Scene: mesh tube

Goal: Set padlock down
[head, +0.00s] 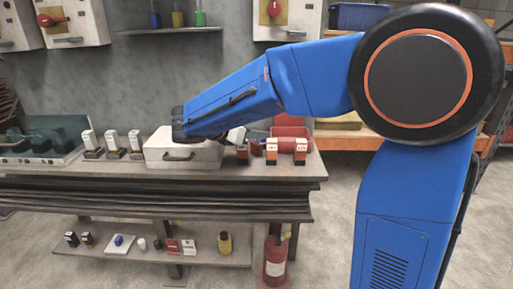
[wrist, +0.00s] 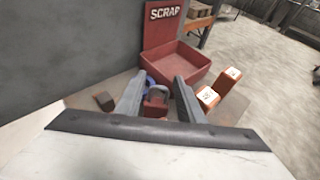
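In the wrist view, the two grey fingers of my gripper (wrist: 161,78) stand apart. A small dark red block-like thing with a blue part at its top, which looks like the padlock (wrist: 155,105), shows between them. I see a gap toward the right finger, and no clear grip on it. In the head view, my gripper (head: 245,134) is low over the bench, right of the white case, largely hidden by my blue arm. A dark red thing (head: 257,147) beside its tip may be the same padlock. Its contact with the bench top is hard to see.
A red SCRAP bin (wrist: 180,65) stands just beyond the fingers. Orange blocks with white tops (wrist: 208,97) stand to the right. A white case (head: 180,155) with a handle sits left on the bench (head: 312,168). Several white-topped blocks (head: 112,143) stand farther left.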

